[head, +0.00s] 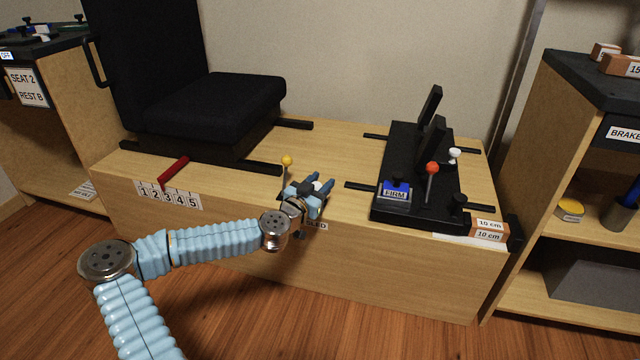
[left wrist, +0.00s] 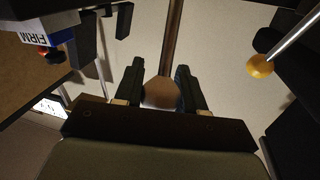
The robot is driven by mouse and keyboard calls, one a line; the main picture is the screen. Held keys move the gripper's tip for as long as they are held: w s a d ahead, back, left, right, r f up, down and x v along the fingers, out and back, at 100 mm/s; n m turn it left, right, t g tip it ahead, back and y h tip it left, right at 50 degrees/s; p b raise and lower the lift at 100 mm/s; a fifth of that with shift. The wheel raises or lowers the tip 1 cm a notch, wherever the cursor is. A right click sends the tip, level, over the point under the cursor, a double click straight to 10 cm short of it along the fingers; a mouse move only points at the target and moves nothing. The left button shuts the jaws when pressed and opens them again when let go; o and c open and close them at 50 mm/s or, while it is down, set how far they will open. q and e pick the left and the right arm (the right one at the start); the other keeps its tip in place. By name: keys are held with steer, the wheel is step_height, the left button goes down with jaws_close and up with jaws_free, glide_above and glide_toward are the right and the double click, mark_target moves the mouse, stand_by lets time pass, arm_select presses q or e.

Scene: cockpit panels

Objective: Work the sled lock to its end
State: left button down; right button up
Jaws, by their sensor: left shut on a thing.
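My left gripper (head: 320,187) is over the bench's front edge, just above a partly covered label ending in "LED" (head: 316,226). It is shut on a pale round knob (left wrist: 161,93), which sits between the two dark fingers in the left wrist view. The stem under this knob is hidden. I cannot tell for sure that this knob is the sled lock. The black pedal sled (head: 410,160) stands on dark rails to the right of the gripper, with upright pedals. My right gripper is not in view.
A yellow-knobbed lever (head: 287,161) stands close left of the gripper. The sled carries a red-knobbed lever (head: 432,169) and a blue FIRM tag (head: 396,191); a white knob (head: 454,154) is behind. A black seat (head: 215,105), a red handle (head: 174,170) and 10 cm blocks (head: 489,231) are around.

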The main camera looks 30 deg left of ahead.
arm_select(q)
steer(key=shift+w+r+p, duration=0.15)
steer(key=shift+r+p, duration=0.15)
steer(key=shift+p, duration=0.35)
steer(key=w+g+p, duration=0.2)
steer(key=g+p, duration=0.1)
steer(key=p, duration=0.2)
steer(key=w+a+f+n+g+p, duration=0.1)
steer(key=w+g+p, duration=0.2)
steer(key=p, duration=0.2)
steer(key=w+a+g+p, duration=0.1)
steer(key=w+g+p, duration=0.2)
steer(key=p, duration=0.2)
steer(key=shift+w+f+n+g+h, duration=0.2)
steer(key=shift+n+g+h, duration=0.1)
steer(key=shift+n+h, duration=0.1)
steer(key=shift+w+a+f, duration=0.1)
steer(key=shift+w+f, duration=0.2)
steer(key=shift+f, duration=0.25)
steer(key=c, duration=0.9)
jaws_free()
steer(key=shift+f, duration=0.15)
steer(key=shift+o, duration=0.7)
steer(key=shift+r, duration=0.2)
